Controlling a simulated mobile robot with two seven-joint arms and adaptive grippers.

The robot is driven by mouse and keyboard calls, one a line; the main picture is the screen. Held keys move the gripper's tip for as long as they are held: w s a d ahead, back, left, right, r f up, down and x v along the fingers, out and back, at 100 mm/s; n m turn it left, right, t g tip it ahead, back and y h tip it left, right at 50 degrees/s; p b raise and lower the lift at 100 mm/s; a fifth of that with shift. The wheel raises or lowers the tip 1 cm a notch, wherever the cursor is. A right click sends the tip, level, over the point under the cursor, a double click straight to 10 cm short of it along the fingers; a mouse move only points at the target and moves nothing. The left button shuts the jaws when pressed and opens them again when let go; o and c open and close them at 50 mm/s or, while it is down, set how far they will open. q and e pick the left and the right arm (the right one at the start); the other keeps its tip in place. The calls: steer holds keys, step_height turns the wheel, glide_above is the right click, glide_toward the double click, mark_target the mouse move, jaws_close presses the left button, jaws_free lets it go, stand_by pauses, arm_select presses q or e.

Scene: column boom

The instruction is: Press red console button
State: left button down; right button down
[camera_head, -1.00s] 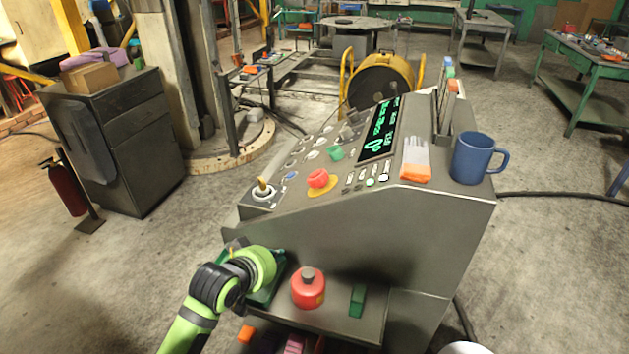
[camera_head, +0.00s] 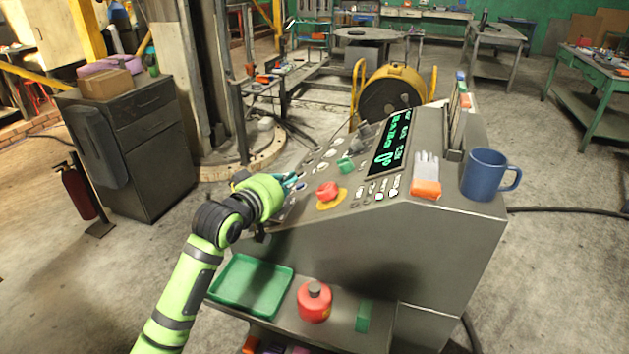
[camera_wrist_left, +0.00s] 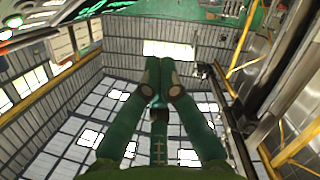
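The red console button (camera_head: 327,191) is a mushroom knob on a yellow base, on the sloping panel of the grey console (camera_head: 400,235). My left gripper (camera_head: 292,183) is over the panel's left edge, left of the red button and apart from it. My green wrist hides part of its body and the panel corner behind it. In the left wrist view, the two green fingers (camera_wrist_left: 159,78) meet at their tips with nothing visible between them. My right gripper is not in view.
A green button (camera_head: 346,165) and a lit display (camera_head: 391,142) are on the panel. A glove (camera_head: 427,175) and blue mug (camera_head: 487,176) sit on the console's top right. A green tray (camera_head: 252,285) and red canister (camera_head: 314,302) are on the lower shelf.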

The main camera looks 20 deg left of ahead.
arm_select(q)
steer(key=p, duration=0.2)
glide_above(321, 189)
steer(key=a, duration=0.4)
steer(key=f, duration=0.2)
steer(key=shift+s+d+f+p, duration=0.2)
steer(key=shift+d+f+p, duration=0.5)
steer(key=shift+d+f, duration=0.4)
steer(key=shift+s+d+f, duration=0.1)
steer(key=shift+d+f, duration=0.1)
steer(key=shift+f, duration=0.3)
steer(key=shift+d+f+b, duration=0.3)
steer(key=shift+f, duration=0.5)
steer(key=shift+s+d+f, duration=0.1)
steer(key=shift+d+f, duration=0.2)
